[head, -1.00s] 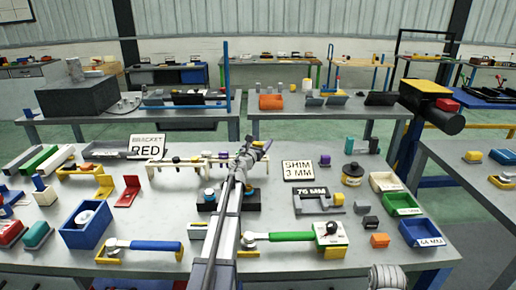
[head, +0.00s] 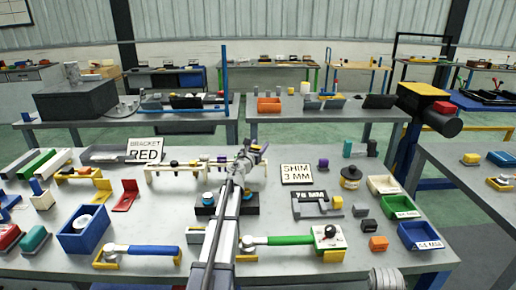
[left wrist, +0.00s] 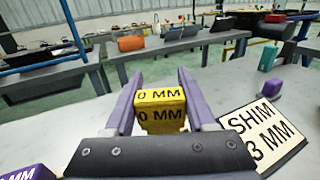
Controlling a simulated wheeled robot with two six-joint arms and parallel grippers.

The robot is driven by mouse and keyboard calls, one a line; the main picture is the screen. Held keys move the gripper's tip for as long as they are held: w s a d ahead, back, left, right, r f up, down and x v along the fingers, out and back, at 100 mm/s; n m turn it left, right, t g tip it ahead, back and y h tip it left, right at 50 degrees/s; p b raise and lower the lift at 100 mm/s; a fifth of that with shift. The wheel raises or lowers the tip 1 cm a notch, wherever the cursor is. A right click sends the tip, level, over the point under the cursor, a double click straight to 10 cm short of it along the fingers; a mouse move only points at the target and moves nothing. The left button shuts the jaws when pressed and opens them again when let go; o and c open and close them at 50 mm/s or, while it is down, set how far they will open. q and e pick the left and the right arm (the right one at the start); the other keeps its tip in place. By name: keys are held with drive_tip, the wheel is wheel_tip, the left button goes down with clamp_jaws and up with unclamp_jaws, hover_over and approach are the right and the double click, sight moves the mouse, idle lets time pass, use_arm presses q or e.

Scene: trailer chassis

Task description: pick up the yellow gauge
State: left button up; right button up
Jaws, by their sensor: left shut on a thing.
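The yellow gauge (left wrist: 160,108) is a small yellow block with black "0 MM" lettering on two faces. In the left wrist view it sits between the two purple fingers of my left gripper (left wrist: 158,98), which is shut on it. In the head view my left gripper (head: 252,152) is at the right end of a cream rack (head: 182,178). The gauge is too small there to make out clearly. How far it is above the rack or table cannot be told. My right gripper is not in view.
A purple block (left wrist: 28,172) lies at the lower left of the wrist view. The "SHIM 3 MM" sign (head: 297,174) is right of the gripper, the "BRACKET RED" sign (head: 145,150) left. Blue-handled (head: 153,250) and green-handled (head: 290,240) tools lie nearer the front edge.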

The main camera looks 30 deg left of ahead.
use_arm(q)
wheel_tip(320, 180, up, 10)
drive_tip(key=p, duration=1)
wheel_tip(320, 180, down, 6)
drive_tip(key=a+n+g+y+b, duration=0.1)
drive_tip(key=n+g+y+b, duration=0.1)
drive_tip(key=n+y+b, duration=0.2)
drive_tip(key=y+b, duration=0.2)
drive_tip(key=shift+s+n+g+y, duration=0.25)
drive_tip(key=shift+n+g+y, duration=0.05)
drive_tip(key=shift+y, duration=0.1)
drive_tip(key=shift+a+f, duration=0.1)
drive_tip(key=shift+f, duration=0.05)
wheel_tip(320, 180, down, 7)
drive_tip(key=b, duration=0.7)
drive_tip(key=shift+f+b, duration=0.2)
drive_tip(key=shift+b, duration=0.25)
